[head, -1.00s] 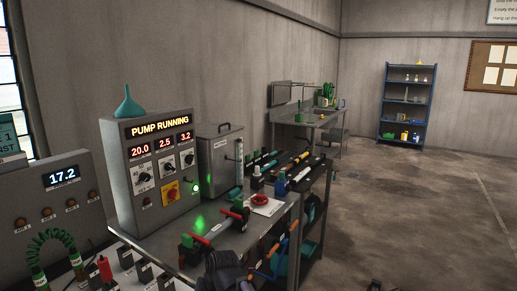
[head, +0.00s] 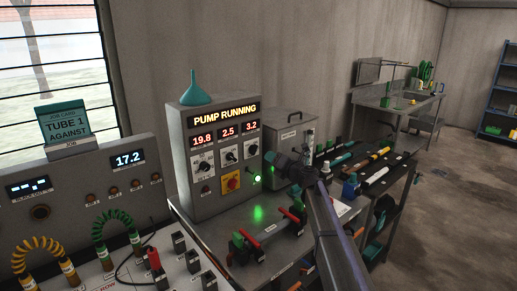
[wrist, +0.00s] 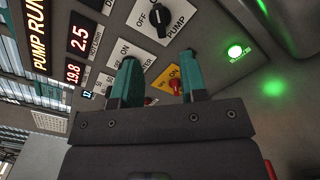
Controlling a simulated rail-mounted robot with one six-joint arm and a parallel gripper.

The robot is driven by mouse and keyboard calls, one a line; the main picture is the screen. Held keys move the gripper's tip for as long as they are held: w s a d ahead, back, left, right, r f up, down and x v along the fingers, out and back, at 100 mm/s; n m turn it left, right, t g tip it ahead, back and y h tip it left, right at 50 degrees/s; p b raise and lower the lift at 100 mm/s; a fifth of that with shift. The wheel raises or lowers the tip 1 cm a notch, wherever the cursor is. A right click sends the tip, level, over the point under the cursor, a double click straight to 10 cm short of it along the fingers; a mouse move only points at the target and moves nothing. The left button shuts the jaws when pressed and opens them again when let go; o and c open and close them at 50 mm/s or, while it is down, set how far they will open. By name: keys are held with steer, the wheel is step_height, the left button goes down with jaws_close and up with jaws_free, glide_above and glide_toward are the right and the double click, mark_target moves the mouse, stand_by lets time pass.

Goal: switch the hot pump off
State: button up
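The grey control box (head: 181,165) stands on the bench with its sign lit "PUMP RUNNING" (head: 225,115). Its front carries three black knobs. The knob on the plate marked PUMP (wrist: 160,20), with OFF and ON, is at the top of the wrist view; it appears to be the right-hand knob (head: 252,150) in the head view. I cannot read its setting surely. My gripper (wrist: 159,62) is open and empty, its teal fingers apart in front of the panel. In the head view my gripper (head: 272,159) is just right of the panel. One finger partly hides the HEATER plate.
Below the knobs sit a red switch on a yellow plate (head: 230,183) and a lit green lamp (head: 257,178). A teal funnel (head: 193,90) stands on the box. A metal case (head: 282,137) is close behind my gripper. Red-handled valves (head: 247,237) lie below.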

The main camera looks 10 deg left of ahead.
mark_target(256, 151)
steer(key=shift+x, duration=4.95)
jaws_close()
